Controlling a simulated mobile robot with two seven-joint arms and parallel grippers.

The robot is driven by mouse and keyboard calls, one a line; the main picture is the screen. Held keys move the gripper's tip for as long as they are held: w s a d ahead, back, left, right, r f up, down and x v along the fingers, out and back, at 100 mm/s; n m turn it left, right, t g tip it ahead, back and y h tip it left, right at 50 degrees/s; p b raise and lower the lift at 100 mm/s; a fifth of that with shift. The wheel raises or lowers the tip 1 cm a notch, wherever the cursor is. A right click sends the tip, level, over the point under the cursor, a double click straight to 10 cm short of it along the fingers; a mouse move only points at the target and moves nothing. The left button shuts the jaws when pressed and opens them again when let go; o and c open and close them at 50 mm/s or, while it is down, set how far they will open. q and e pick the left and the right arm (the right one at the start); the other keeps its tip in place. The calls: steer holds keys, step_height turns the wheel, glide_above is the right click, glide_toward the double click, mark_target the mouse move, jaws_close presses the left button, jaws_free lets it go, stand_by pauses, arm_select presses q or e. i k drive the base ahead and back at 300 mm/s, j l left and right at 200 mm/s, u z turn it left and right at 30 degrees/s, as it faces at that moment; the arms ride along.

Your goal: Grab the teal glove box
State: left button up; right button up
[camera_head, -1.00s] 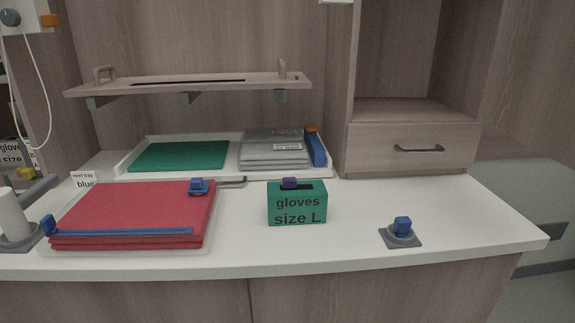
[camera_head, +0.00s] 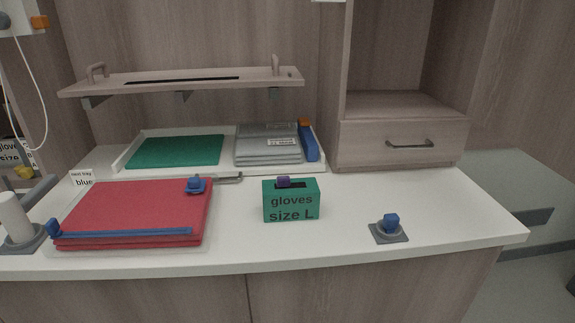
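The teal glove box (camera_head: 291,207), marked "gloves size L", stands upright on the white counter (camera_head: 345,235) near its middle. A small purple block (camera_head: 283,182) shows at the slot on its top. Neither of my grippers shows in the head view, and nothing is touching the box.
A clear tray with red folders (camera_head: 137,208) and blue clips lies left of the box. Behind are a white tray with a green folder (camera_head: 176,151) and grey packs (camera_head: 268,147), below a shelf (camera_head: 185,80). A blue knob on a grey base (camera_head: 390,226) stands right. Counter between is clear.

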mark_target(301, 200)
steer(key=i+l, duration=0.1)
steer(key=l, duration=0.7)
steer(key=i+l+u, duration=0.1)
steer(key=l, duration=0.7)
steer(key=i+l, duration=0.1)
steer(key=l, duration=0.65)
